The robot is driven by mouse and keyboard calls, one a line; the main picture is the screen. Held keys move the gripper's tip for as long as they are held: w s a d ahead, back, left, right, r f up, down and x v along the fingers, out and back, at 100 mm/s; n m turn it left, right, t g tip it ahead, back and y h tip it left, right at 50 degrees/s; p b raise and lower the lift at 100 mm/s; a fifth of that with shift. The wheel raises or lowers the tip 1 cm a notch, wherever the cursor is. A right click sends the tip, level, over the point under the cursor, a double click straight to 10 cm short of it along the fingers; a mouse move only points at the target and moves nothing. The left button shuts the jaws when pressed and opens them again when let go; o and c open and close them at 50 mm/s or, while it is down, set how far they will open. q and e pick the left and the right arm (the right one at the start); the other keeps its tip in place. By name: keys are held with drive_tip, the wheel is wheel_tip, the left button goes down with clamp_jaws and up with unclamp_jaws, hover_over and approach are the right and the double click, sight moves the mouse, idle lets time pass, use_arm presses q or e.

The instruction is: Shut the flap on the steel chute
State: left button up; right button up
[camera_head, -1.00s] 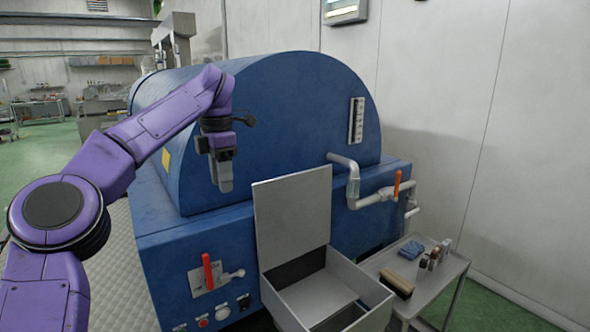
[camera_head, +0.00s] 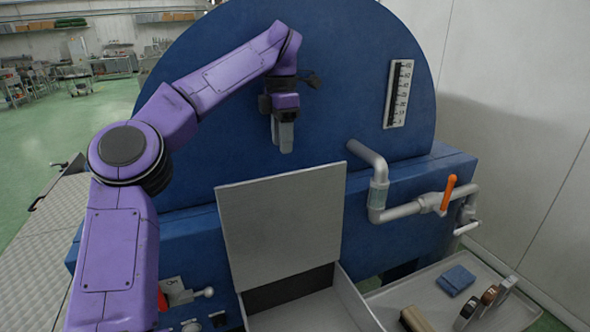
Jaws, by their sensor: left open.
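The steel chute (camera_head: 362,308) is an open-topped grey box at the front of the blue machine. Its flat grey flap (camera_head: 282,222) stands up at the back edge of the chute, leaning slightly, so the chute is open. My left gripper (camera_head: 283,150) hangs pointing down in front of the machine's round end, just above the flap's top edge in the picture. It is open and holds nothing; no contact with the flap shows. The chute's lower part is cut off by the picture's bottom edge. My right gripper is not in view.
A pipe with an orange-handled valve (camera_head: 447,193) juts out right of the flap.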

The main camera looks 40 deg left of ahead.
use_arm(q)
drive_tip(key=s+f, duration=0.2)
drive_tip(key=f, duration=0.1)
drive_tip(key=s+f+b, duration=0.1)
drive_tip(key=f, duration=0.1)
drive_tip(key=shift+f, duration=0.25)
drive_tip(key=w+f, duration=0.2)
drive_tip(key=f, duration=0.1)
drive_tip(key=shift+w+f, duration=0.2)
drive_tip(key=shift+f, duration=0.1)
drive_tip(key=shift+s+r, duration=0.3)
drive_tip(key=shift+s, duration=0.25)
drive_tip(key=shift+c, duration=0.3)
drive_tip(key=c, duration=0.5)
clamp_jaws()
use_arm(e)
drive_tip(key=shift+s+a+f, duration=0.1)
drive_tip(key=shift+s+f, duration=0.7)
